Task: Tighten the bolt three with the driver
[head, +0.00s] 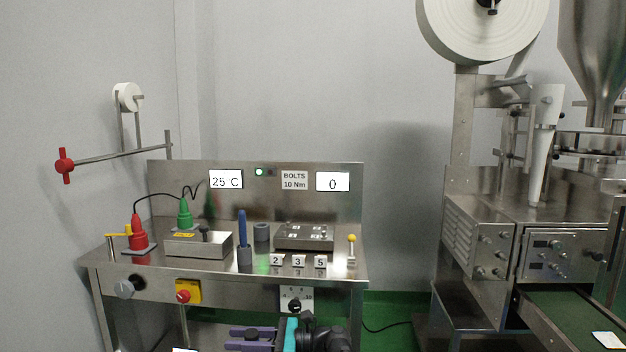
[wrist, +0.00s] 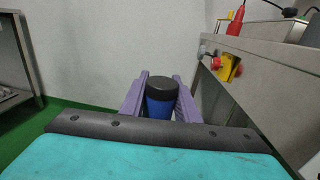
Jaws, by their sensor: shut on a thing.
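My gripper (head: 252,334) is low in front of the bench in the head view. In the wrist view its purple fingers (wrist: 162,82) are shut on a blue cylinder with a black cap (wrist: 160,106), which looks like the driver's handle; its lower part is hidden. A metal block with bolts (head: 303,243) lies on the bench, right of middle. The bolts are too small to tell apart. A white tag "3" (head: 298,261) stands before it, between tags "2" (head: 276,260) and "5" (head: 320,262). The sign reads "BOLTS 10 Nm" (head: 294,180); its display (head: 333,182) shows 0.
A slim blue tool (head: 242,222) stands in a grey holder (head: 245,257) left of the tags. Red (head: 138,236) and green (head: 184,216) cone-shaped items stand at left. A red knob on a yellow plate (head: 184,296) is on the bench front. The packing machine (head: 475,215) stands right.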

